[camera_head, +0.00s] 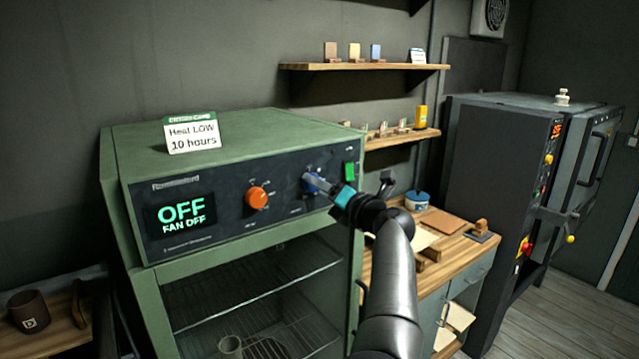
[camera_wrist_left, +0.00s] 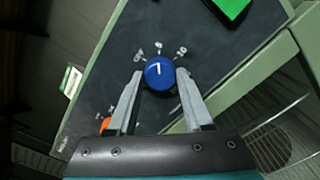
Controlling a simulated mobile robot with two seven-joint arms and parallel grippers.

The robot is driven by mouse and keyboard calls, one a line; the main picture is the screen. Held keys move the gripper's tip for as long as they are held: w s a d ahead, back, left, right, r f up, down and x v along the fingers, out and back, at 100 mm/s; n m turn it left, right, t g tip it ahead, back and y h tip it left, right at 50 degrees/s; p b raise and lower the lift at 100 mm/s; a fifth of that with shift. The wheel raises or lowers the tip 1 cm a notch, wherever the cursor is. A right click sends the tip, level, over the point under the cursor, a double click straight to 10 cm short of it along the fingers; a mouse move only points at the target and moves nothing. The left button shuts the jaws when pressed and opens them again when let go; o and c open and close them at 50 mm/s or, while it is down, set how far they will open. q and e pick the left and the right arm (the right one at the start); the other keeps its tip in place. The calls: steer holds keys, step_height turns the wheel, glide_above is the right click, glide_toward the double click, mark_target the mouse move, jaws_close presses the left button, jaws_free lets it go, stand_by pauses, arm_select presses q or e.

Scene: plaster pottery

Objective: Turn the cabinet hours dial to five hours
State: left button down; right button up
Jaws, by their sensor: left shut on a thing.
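The cabinet (camera_head: 240,140) is a green box with a dark control panel. Its blue dial (camera_head: 307,187) is on the right of the panel, partly hidden by my gripper. My left gripper (camera_head: 316,184) is shut on the blue dial. In the left wrist view the dial (camera_wrist_left: 160,74) is between the two fingertips, with a short white mark on its face. The display (camera_head: 181,213) reads "OFF" and "FAN OFF". My right gripper is not in view.
An orange knob (camera_head: 256,197) is left of the dial, and a green switch (camera_head: 349,172) is to its right. A card (camera_head: 192,134) on the cabinet reads "Heat LOW 10 hours". A wooden counter (camera_head: 455,250) and a dark kiln (camera_head: 495,160) stand to the right.

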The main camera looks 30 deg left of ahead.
arm_select(q)
steer(key=shift+m, duration=0.3)
steer(key=shift+c, duration=1.5)
jaws_free()
steer(key=shift+d, duration=0.1)
